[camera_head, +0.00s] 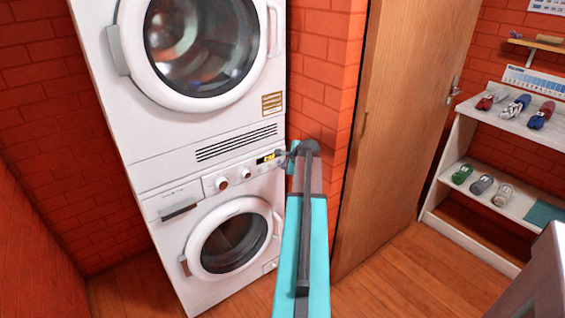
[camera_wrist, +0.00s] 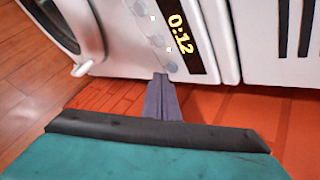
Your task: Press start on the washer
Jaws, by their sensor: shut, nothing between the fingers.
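The washer (camera_head: 165,207) is the lower of two stacked white machines, with a round door (camera_head: 232,243). Its control panel has two knobs and a small lit display (camera_head: 267,158); in the wrist view the display (camera_wrist: 179,25) reads 0:12. Small round buttons, some with lit white marks, run beside the display, and the lowest grey button (camera_wrist: 171,67) is nearest my fingers. My gripper (camera_head: 282,154) is at the right end of the panel. In the wrist view its shut, empty fingers (camera_wrist: 161,77) point at the panel's edge by that button. I cannot tell whether they touch it.
The upper machine (camera_head: 150,130) stands on the washer. A brick wall (camera_head: 325,85) and a wooden door (camera_head: 400,130) are close on the right. A white shelf (camera_head: 480,215) with several shoes stands farther right. Some wooden floor (camera_head: 400,285) is clear.

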